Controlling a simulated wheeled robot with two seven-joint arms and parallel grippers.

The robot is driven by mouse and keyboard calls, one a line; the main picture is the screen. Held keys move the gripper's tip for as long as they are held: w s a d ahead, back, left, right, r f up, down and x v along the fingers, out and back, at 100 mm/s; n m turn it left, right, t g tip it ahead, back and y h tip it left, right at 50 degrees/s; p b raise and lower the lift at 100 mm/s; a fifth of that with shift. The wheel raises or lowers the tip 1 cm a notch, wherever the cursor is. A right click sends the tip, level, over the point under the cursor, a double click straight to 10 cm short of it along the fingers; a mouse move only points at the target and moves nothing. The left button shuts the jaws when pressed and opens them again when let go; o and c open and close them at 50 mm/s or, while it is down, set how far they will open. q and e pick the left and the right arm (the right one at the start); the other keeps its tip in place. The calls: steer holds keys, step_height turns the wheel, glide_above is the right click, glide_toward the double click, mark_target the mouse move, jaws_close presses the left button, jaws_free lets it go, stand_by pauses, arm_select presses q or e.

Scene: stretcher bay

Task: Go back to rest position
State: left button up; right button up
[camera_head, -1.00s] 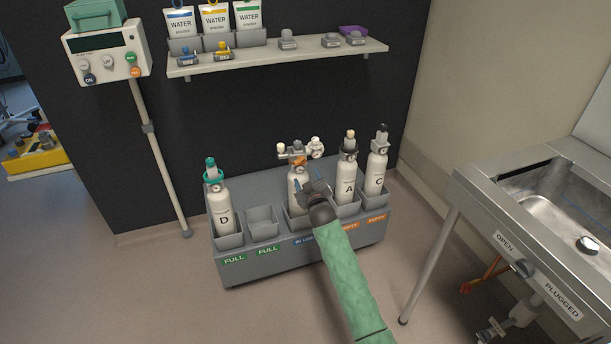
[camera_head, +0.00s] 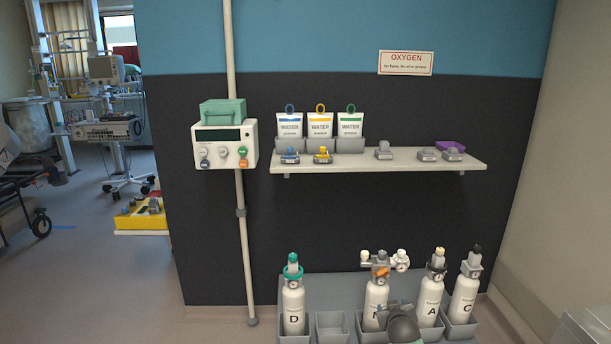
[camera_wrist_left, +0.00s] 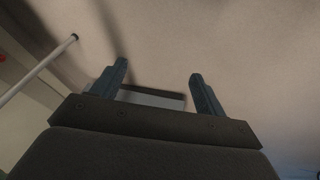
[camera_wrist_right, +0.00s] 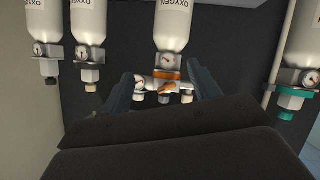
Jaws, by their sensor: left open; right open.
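My right gripper (camera_wrist_right: 162,88) is open in the right wrist view. Its fingers stand either side of the fitting on the middle oxygen cylinder (camera_wrist_right: 172,25), which has an orange collar and a cross-shaped valve block (camera_wrist_right: 163,86). I cannot tell whether the fingers touch it. In the head view that cylinder (camera_head: 376,292) stands in the grey rack, and the dark wrist of my right arm covers its lower part; the fingertips are hard to make out. My left gripper (camera_wrist_left: 158,85) is open and empty in the left wrist view, over bare floor; it is outside the head view.
The grey rack (camera_head: 332,326) holds cylinders D (camera_head: 293,308), A (camera_head: 430,302) and C (camera_head: 464,300), with one empty slot. A shelf (camera_head: 370,164) with water pouches is above. A panel on a pole (camera_head: 225,145) stands left. A metal sink edge (camera_head: 575,330) shows at lower right.

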steer(key=s+a+r+g+y+p, duration=0.15)
steer(key=s+a, duration=0.25)
steer(key=s, duration=0.8)
steer(key=s+a+r+g+y+p, duration=0.1)
steer(key=s+a+r+g+p, duration=0.2)
steer(key=s, duration=0.8)
steer(key=s+a+r+g+y+p, duration=0.1)
steer(key=s+a+g, duration=0.3)
steer(key=s, duration=0.8)
arm_select(q)
steer(key=a+r+p, duration=0.1)
steer(key=a+r, duration=0.2)
steer(key=r, duration=0.8)
steer(key=a+r+y+p, duration=0.1)
steer(key=a+r, duration=0.3)
steer(key=r, duration=0.7)
steer(key=shift+s+r+g+p, duration=0.25)
steer(key=shift+s+g+p, duration=0.15)
steer(key=shift+p, duration=0.25)
arm_select(e)
steer(key=s+a+f+g, duration=0.1)
steer(key=s+f, duration=0.1)
steer(key=s, duration=0.7)
steer(key=s+a+f+g, duration=0.1)
steer(key=s+a+f, duration=0.1)
steer(key=s, duration=0.8)
steer(key=shift+a+f, duration=0.2)
steer(key=shift+f, duration=0.35)
